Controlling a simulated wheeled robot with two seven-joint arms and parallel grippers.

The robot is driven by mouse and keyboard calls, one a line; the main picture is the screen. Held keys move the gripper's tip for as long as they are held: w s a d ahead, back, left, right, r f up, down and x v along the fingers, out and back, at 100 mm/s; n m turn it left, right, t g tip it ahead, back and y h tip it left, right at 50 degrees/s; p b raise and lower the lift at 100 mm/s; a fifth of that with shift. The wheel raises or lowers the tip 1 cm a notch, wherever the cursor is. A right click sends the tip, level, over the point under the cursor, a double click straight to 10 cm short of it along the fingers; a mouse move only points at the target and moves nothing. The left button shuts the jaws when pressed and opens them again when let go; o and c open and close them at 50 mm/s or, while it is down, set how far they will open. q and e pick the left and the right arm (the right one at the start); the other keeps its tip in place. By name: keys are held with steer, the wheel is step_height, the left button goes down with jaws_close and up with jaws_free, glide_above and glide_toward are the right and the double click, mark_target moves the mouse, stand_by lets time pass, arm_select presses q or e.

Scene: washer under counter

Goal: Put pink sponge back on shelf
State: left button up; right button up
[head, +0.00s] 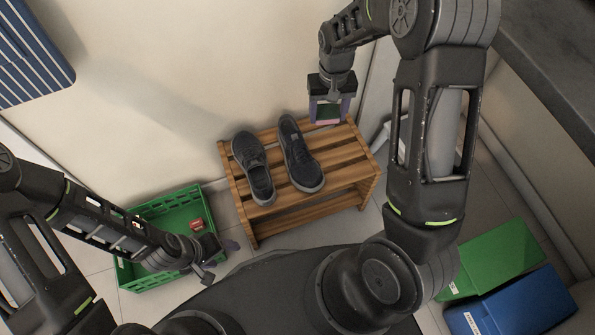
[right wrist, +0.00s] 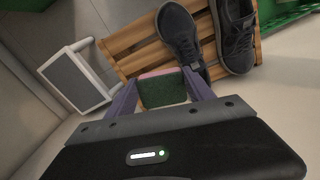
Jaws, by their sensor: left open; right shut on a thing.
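The pink sponge (head: 327,122) has a dark green face and is held between the purple fingers of my right gripper (head: 328,110). In the head view it is over the back right end of the wooden slatted shelf (head: 343,153); I cannot tell whether it touches the slats. In the right wrist view the sponge (right wrist: 163,91) shows its green face and a pink edge between the fingers, with the shelf (right wrist: 137,58) beyond. My left gripper (head: 222,262) is open and empty beside the green crate (head: 150,207).
Two dark shoes (head: 254,170) (head: 299,158) stand on the shelf top, left of the sponge. A small red item (head: 197,224) is in the crate. A green box (head: 500,258) and a blue box (head: 520,305) are at lower right. A white-framed grey object (right wrist: 75,80) stands beside the shelf.

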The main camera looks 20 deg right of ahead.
arm_select(q)
step_height(320, 180, down, 12)
steer(key=b, duration=0.8)
steer(key=shift+w+a+r+b, duration=0.15)
steer(key=shift+w+a+b, duration=0.2)
steer(key=shift+w+b, duration=0.05)
arm_select(e)
steer(key=s+d+f+m, duration=0.1)
steer(key=d+f+m, duration=0.1)
steer(key=d+f, duration=0.5)
steer(key=shift+s+f, duration=0.15)
steer(key=shift+f, duration=0.8)
steer(key=shift+d+f, duration=0.1)
arm_select(q)
steer(key=shift+w+f+b, duration=0.15)
steer(key=shift+f+b, duration=0.9)
steer(key=shift+f, duration=0.05)
arm_select(e)
steer(key=shift+f, duration=2.45)
arm_select(q)
steer(key=shift+w+d+f+b, duration=0.1)
steer(key=shift+w+f+b, duration=0.1)
steer(key=shift+f+b, duration=0.95)
arm_select(e)
steer(key=shift+f, duration=2.5)
